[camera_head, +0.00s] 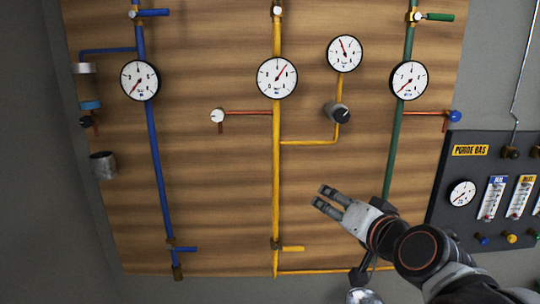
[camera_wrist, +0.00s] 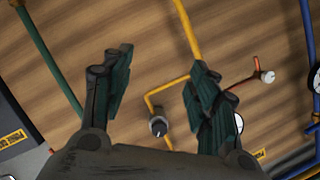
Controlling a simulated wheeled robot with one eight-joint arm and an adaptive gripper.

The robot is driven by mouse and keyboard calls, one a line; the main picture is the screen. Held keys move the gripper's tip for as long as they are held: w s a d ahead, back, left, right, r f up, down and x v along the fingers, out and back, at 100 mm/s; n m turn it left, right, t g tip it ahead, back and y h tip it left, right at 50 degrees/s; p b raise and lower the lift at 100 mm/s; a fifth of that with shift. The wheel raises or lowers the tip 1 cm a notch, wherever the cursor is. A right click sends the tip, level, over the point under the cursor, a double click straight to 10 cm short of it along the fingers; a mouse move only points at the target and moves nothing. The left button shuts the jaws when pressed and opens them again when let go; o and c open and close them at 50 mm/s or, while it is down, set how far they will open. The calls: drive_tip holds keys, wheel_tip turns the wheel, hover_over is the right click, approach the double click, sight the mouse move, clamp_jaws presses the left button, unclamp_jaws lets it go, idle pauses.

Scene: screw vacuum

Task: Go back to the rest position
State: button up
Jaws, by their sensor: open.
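My gripper (camera_head: 325,201) reaches in from the lower right in the head view and is in front of the wooden board (camera_head: 215,180). Its two fingers are apart, with nothing between them. In the wrist view my gripper (camera_wrist: 160,95) also shows open and empty, the fingers spread to left and right. Between and beyond the fingers are the board (camera_wrist: 150,50), a yellow pipe (camera_wrist: 187,30) and a dark knob (camera_wrist: 158,127). The gripper appears clear of the pipes, though its exact distance from the board cannot be told.
Blue (camera_head: 155,150), yellow (camera_head: 276,180) and green (camera_head: 393,150) pipes run down the board with several gauges and valve handles. The black knob (camera_head: 337,114) sits above my gripper. A dark purge gas panel (camera_head: 450,175) stands at right.

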sight(343, 116)
drive_tip(key=s+d+f+n+g+h+b, duration=0.1)
drive_tip(key=s+f+b, duration=0.3)
drive_tip(key=f, duration=0.6)
drive_tip(key=s+d+f+n+g+h+b, duration=0.1)
drive_tip(key=s+f+g+b, duration=0.3)
drive_tip(key=f, duration=0.6)
drive_tip(key=s+d+f+n+g+h+b, duration=0.1)
drive_tip(key=s+f+b, duration=0.4)
drive_tip(key=f, duration=0.5)
drive_tip(key=shift+s+d+n+g, duration=0.8)
drive_tip(key=shift+s+d+n, duration=0.2)
drive_tip(key=shift+n, duration=0.1)
